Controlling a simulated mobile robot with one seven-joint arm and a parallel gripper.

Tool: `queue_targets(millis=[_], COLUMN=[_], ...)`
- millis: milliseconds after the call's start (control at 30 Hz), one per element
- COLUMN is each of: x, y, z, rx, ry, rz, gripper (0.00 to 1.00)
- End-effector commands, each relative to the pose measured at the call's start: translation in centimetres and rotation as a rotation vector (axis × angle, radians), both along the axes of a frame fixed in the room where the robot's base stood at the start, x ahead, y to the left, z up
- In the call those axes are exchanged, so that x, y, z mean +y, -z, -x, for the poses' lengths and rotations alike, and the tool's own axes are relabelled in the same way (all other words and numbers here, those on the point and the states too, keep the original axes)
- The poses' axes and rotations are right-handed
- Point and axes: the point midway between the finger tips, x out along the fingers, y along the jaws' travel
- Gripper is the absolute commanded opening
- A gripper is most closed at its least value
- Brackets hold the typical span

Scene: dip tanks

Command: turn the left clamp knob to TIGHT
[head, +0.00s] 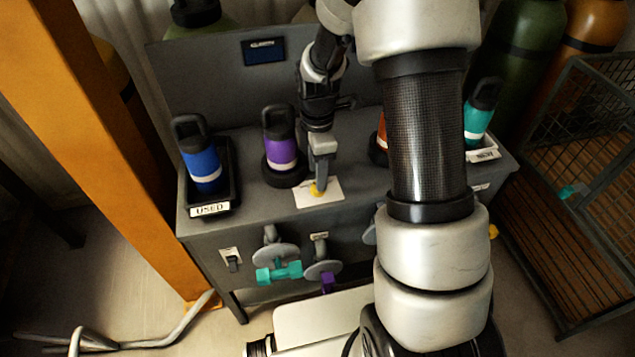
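Several grey round knobs sit on the front face of the grey bench. Another knob (370,235) is mostly hidden by my arm. I cannot read any TIGHT mark. My gripper (320,187) points down over a white card with a yellow spot on the bench top, above and behind the knobs. Its fingers are seen edge-on, so their opening is unclear.
A blue bottle (198,158) stands in the black USED tray (226,185). A purple bottle (280,140) stands in a round black holder. A teal bottle (481,112) is by the NEW label. An orange post (110,130) rises at left; a wire cage (580,190) stands at right.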

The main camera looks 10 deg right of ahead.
Motion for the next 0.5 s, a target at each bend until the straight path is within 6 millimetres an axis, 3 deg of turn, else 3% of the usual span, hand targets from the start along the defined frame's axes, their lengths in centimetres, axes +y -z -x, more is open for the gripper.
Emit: queue_targets(millis=[33,200,500], x=[0.0,0.1,0.0], y=[1.1,3.2,4.1], z=[0.1,0.1,0.0], rx=[0.003,0.002,0.0], ry=[-0.001,-0.001,0.001], rz=[0.0,-0.001,0.0], gripper=[0.45,0.45,0.45])
